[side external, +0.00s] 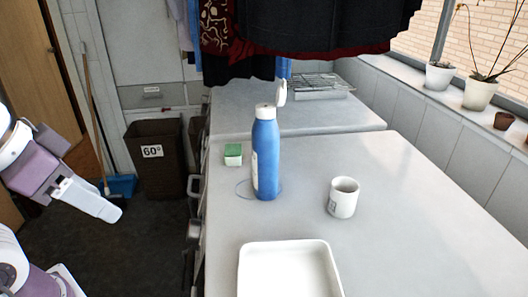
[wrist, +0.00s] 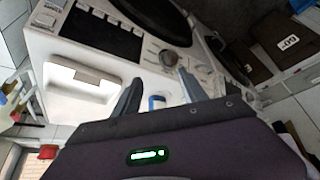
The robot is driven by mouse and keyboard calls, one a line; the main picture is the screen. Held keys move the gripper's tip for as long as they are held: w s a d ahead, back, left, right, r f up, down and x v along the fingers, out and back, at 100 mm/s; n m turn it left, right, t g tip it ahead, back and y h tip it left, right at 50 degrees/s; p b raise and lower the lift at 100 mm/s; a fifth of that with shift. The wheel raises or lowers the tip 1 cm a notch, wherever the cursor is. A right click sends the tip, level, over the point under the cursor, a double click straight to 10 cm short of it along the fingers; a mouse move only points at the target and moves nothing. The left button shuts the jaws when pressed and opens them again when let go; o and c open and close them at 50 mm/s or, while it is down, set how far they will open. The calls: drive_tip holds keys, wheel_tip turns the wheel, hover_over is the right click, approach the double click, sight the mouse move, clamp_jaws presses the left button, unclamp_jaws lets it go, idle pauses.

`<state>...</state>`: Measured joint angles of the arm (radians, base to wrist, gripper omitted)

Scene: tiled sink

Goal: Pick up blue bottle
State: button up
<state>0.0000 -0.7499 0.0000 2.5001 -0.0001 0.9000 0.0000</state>
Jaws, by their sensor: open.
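The blue bottle (side external: 266,157) stands upright on the grey-white counter, with a white cap and a pale label on its left side. My gripper (side external: 113,213) is at the left in the side external view, over the floor and well apart from the bottle. In the wrist view, its two fingers are spread (wrist: 160,76), and nothing is held between them. A small blue and white thing (wrist: 157,102) shows between the fingers there; I cannot tell what it is.
On the counter (side external: 400,220), a white mug (side external: 342,199) stands right of the bottle, a green box (side external: 233,154) left of it and a white tray (side external: 288,268) in front. Dark clothes (side external: 290,30) hang above. A dark bin (side external: 155,170) stands on the floor between gripper and counter.

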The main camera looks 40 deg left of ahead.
drive_tip(key=o, duration=1)
drive_tip(key=shift+c, duration=0.2)
wheel_tip(320, 180, up, 5)
drive_tip(key=d, duration=0.1)
drive_tip(key=w+d+r+n+g+h, duration=0.1)
drive_tip(key=w+d+n+h, duration=0.4)
drive_tip(key=w+n, duration=0.25)
drive_tip(key=w+d+r+n+h, duration=0.2)
drive_tip(key=w+d+n+h, duration=0.2)
drive_tip(key=w+n, duration=0.4)
drive_tip(key=w+a+f+n+t+h, duration=0.1)
drive_tip(key=w+a+n+t, duration=0.2)
drive_tip(key=w, duration=0.4)
drive_tip(key=w+a+f+n, duration=0.1)
drive_tip(key=w+a+n, duration=0.1)
drive_tip(key=w+n, duration=0.45)
drive_tip(key=n+t, duration=0.1)
drive_tip(key=n, duration=0.1)
approach(278, 152)
drive_tip(key=w+f, duration=0.4)
drive_tip(key=w, duration=0.1)
drive_tip(key=shift+m+t, duration=0.3)
drive_tip(key=x, duration=0.6)
drive_tip(key=shift+w+d, duration=0.1)
drive_tip(key=shift+d, duration=0.3)
